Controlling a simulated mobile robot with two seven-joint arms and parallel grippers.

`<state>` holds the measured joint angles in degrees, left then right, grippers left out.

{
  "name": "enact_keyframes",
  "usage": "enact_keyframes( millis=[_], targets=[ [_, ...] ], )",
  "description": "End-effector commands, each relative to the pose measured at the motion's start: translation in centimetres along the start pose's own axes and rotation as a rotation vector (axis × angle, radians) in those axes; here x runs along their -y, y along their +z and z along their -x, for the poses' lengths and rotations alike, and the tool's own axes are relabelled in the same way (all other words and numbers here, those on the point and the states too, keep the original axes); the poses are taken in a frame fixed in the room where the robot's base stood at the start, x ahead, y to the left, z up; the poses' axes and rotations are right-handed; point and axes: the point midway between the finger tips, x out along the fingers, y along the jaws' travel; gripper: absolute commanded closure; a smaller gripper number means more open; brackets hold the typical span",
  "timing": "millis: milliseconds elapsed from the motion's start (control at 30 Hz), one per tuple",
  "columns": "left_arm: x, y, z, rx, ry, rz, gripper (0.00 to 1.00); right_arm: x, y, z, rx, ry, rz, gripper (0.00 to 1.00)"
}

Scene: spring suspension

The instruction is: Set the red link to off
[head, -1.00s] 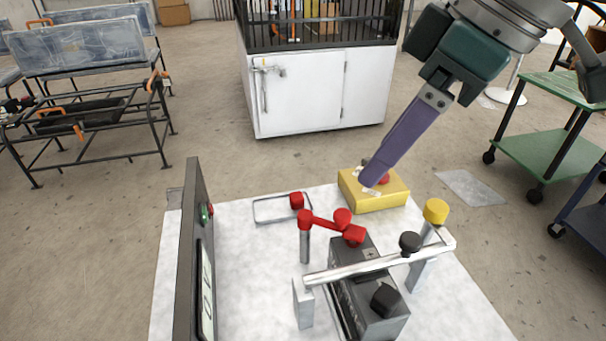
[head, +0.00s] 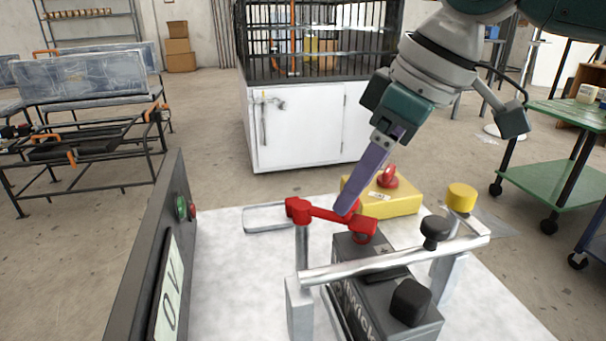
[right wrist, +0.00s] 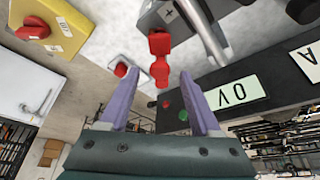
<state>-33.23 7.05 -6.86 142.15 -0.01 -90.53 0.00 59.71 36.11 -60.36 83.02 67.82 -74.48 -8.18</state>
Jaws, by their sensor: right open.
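The red link (head: 325,214) is a short bar with round ends. Its left end sits on a grey post, and its right end is at the battery's (head: 385,280) far corner. My right gripper (head: 345,211) comes down from the upper right, its purple fingers overlapping the link's right part. In the right wrist view the fingers (right wrist: 160,75) are apart, with the red link (right wrist: 160,64) lined up between their tips. Contact cannot be told. My left gripper is not in view.
A yellow box (head: 400,201) with a red knob stands behind the link. A metal bar (head: 400,258) crosses the battery in front. A dark panel (head: 150,260) reading 0V, with green and red buttons, stands at left. The white tabletop (head: 235,290) is clear between panel and post.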

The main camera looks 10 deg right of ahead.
Motion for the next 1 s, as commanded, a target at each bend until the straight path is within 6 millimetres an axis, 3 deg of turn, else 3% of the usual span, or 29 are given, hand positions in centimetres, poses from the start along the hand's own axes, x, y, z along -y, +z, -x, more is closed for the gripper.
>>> enact_keyframes(
  millis=[100,400,1000],
  targets=[
    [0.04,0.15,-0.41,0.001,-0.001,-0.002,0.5,0.02,0.03,-1.04,0.0,0.0,0.0,0.36],
    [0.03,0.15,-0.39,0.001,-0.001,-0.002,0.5,0.0,0.0,-1.19,0.0,0.001,0.0,0.36],
    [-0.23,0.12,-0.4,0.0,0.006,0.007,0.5,-0.01,0.02,-1.17,0.0,0.001,0.0,1.0]
  ],
)
